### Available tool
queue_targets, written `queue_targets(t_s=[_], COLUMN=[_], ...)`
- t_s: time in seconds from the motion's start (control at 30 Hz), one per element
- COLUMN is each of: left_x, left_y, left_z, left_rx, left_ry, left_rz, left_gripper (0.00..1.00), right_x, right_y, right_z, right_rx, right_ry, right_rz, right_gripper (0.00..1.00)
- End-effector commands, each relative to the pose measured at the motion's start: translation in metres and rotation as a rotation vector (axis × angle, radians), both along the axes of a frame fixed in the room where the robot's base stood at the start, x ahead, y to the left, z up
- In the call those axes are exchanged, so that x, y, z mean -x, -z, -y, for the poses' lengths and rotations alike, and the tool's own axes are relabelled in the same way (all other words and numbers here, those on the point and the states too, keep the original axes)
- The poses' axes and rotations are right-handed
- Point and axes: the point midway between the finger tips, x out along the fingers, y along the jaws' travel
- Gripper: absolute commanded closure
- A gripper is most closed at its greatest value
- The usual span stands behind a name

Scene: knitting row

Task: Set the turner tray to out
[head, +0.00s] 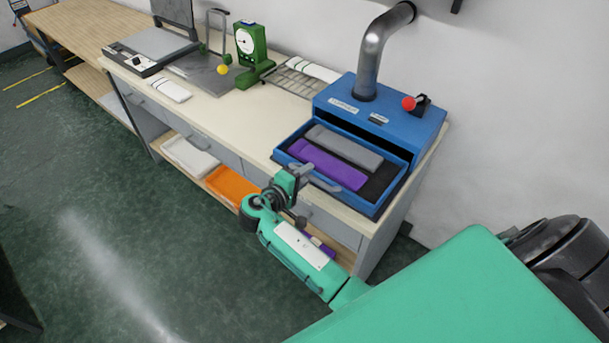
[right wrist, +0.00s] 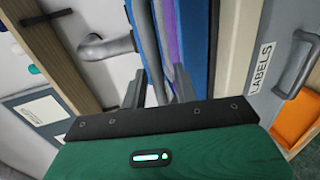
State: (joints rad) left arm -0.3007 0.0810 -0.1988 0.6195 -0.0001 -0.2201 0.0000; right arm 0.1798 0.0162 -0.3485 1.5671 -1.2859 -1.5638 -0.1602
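The turner is a blue box (head: 345,107) on the bench with a grey pipe rising from its top. Its blue tray (head: 369,209) stands pulled out at the front, holding a grey block (head: 344,146) and a purple block (head: 326,165). A grey bar handle (head: 345,182) is on the tray's front. My right gripper (head: 303,178) is at the tray front, near the handle's left end. In the right wrist view its two fingers (right wrist: 160,90) are apart, with the blue tray (right wrist: 198,45) beyond them. My left gripper is not seen.
A red ball knob (head: 408,103) sits on the box's right top. A green dial gauge (head: 248,50) and a grey scale-like device (head: 150,47) stand farther left. An orange bin (head: 232,186) and white bin (head: 190,155) are on the lower shelf. The floor in front is clear.

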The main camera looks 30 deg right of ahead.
Motion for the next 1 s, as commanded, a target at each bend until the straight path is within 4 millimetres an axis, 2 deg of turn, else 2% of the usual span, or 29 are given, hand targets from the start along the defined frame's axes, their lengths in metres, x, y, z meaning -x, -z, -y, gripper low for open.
queue_targets(t_s=[0.17,0.5,0.63,0.8,1.0], left_x=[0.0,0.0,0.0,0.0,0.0], left_y=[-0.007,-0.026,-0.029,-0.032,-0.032], left_z=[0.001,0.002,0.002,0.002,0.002], left_rx=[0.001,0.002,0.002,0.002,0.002], left_ry=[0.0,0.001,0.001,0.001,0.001], left_rz=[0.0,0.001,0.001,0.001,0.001], left_gripper=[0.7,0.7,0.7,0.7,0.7], right_x=[0.007,0.035,0.044,0.051,0.053], right_y=[-0.005,-0.021,-0.025,-0.027,-0.028], right_z=[-0.017,-0.086,-0.107,-0.123,-0.127], right_rx=[-0.003,-0.003,-0.003,-0.001,0.0], right_ry=[-0.001,-0.002,-0.002,-0.001,-0.001], right_rz=[-0.001,-0.002,-0.002,-0.001,0.0], right_gripper=[0.7,0.7,0.7,0.7,0.7])
